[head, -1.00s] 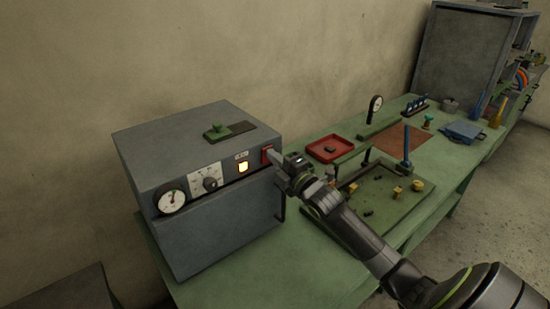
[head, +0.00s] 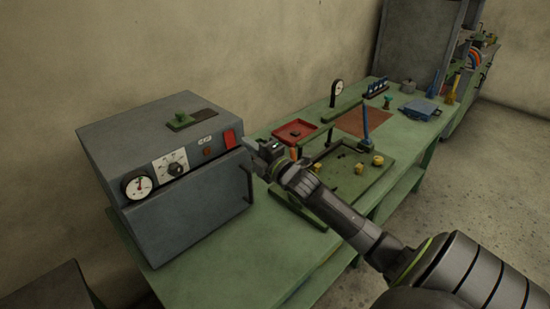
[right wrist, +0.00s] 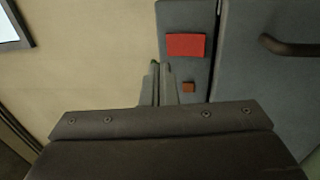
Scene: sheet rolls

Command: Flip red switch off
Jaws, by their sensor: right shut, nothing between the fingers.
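The red switch (head: 229,138) is at the right end of the front panel of a grey box-shaped unit (head: 190,210). It also shows in the right wrist view (right wrist: 186,45) as a red rectangle. The small indicator lamp (head: 207,151) beside it is dull brown-orange and unlit; it also shows in the right wrist view (right wrist: 188,87). My right gripper (head: 248,144) is shut and empty, just right of the switch in the head view. In the right wrist view its closed fingertips (right wrist: 161,68) appear beside the switch, apparently apart from it. My left gripper is out of view.
The unit's panel carries a round gauge (head: 138,187) and a dial (head: 174,168). A grey cabinet stands behind.

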